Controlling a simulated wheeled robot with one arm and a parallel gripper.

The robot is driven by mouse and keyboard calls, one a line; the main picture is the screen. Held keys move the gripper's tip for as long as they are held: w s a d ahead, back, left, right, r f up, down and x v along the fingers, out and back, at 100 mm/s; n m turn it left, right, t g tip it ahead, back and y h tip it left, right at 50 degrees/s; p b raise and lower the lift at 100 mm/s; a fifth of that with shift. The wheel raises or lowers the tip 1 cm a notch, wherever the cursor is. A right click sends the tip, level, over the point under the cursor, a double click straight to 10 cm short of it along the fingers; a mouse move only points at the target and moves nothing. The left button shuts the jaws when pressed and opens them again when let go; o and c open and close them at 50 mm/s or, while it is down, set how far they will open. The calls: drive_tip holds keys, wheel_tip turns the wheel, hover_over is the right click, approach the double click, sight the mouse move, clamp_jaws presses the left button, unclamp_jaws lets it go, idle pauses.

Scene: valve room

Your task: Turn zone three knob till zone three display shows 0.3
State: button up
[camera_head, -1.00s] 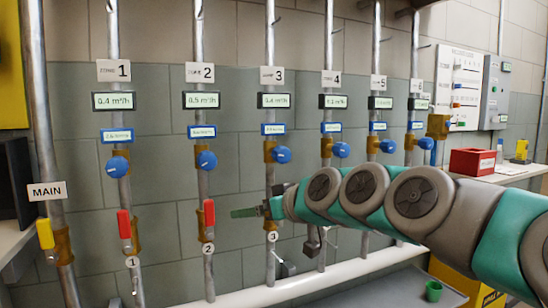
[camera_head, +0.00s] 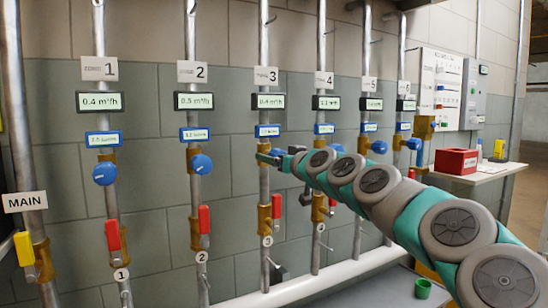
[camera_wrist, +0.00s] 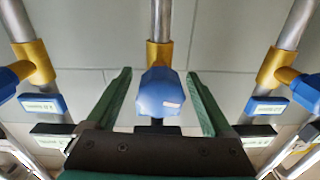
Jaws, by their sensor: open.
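The zone three display (camera_head: 268,101) reads 0.4 m³/h in the head view, under the sign marked 3 (camera_head: 266,77). The zone three knob is hidden behind my gripper (camera_head: 268,157) in the head view. In the wrist view, a blue knob (camera_wrist: 160,95) on a brass fitting (camera_wrist: 159,54) sits between the two green fingers of my gripper (camera_wrist: 159,75). The fingers are open, with a visible gap on each side of the knob. A pale mark shows on the knob's face.
Neighbouring blue knobs stand on the zone 1 (camera_head: 105,173) and zone 2 (camera_head: 201,164) pipes. A red lever (camera_head: 276,205) is below my gripper on the zone three pipe. A white horizontal pipe (camera_head: 300,290) runs low along the wall. A red box (camera_head: 456,161) stands on a shelf at right.

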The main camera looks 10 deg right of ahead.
drive_tip(key=shift+w+a, duration=0.15)
drive_tip(key=shift+w, duration=0.1)
drive_tip(key=shift+c, duration=0.3)
drive_tip(key=c, duration=1.3)
drive_tip(key=shift+m, duration=1.9)
drive_tip(key=o, duration=1.4)
drive_tip(key=shift+c, duration=0.2)
drive_tip(key=shift+s, duration=0.1)
